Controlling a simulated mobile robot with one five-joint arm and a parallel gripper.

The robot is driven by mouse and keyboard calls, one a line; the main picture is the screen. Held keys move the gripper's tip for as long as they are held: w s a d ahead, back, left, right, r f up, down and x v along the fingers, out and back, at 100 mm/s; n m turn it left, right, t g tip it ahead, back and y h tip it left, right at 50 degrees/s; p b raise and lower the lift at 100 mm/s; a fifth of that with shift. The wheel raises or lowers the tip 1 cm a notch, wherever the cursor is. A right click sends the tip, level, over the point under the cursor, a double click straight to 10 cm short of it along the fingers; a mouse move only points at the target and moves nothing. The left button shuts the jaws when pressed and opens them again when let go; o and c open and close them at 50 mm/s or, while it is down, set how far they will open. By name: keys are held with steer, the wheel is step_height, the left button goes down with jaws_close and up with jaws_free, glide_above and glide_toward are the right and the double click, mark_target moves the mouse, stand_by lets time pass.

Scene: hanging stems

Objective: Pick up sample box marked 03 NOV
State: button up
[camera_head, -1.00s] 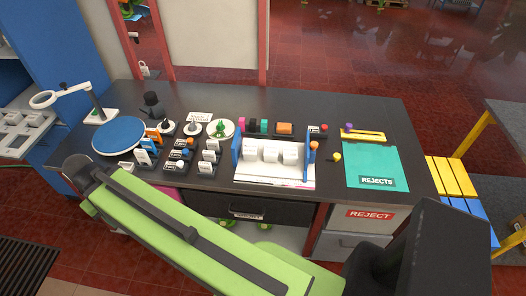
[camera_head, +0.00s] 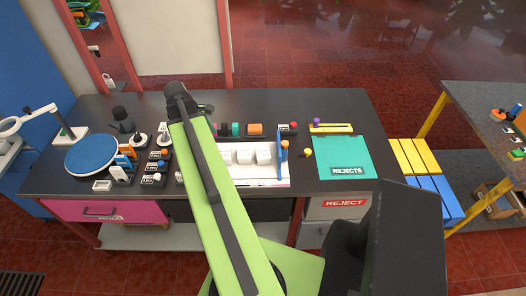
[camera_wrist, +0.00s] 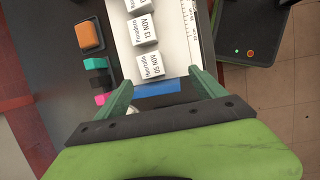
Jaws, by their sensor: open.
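White sample boxes stand in a row on a white rack (camera_head: 262,179) with blue ends, the right one (camera_head: 283,160) in plain view. In the wrist view, the box nearest my gripper (camera_wrist: 150,66) has a label reading 05 NOV or 03 NOV; the digit is too small to be sure. The box beyond it (camera_wrist: 144,31) reads 13 NOV, and a third is cut off at the top edge. My gripper (camera_wrist: 163,86) is open and empty, its green fingers either side of the rack's blue left end (camera_wrist: 157,89), apart from the boxes. My arm hides the rack's left part in the head view.
An orange block (camera_wrist: 88,35) and small coloured blocks (camera_wrist: 97,80) stand behind the rack. Small label holders and a blue disc (camera_head: 91,155) are at left. A teal REJECTS mat (camera_head: 343,156) is at right. The counter's back edge is mostly clear.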

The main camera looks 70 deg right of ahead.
steer(key=s+d+r+n+g, duration=0.1)
steer(key=s+d+r, duration=0.1)
steer(key=s+d, duration=0.75)
steer(key=b, duration=1.1)
glide_toward(262, 153)
steer(key=x, duration=0.5)
steer(key=shift+d+f, duration=0.15)
steer(key=shift+f, duration=0.2)
steer(key=shift+r, duration=0.1)
steer(key=b+x, duration=0.4)
steer(key=x, duration=0.1)
steer(key=shift+s+f+b, duration=0.15)
steer(key=shift+f+b, duration=0.05)
steer(key=shift+b, duration=0.15)
steer(key=shift+r, duration=0.15)
steer(key=shift+c, duration=0.4)
steer(key=c, duration=1.4)
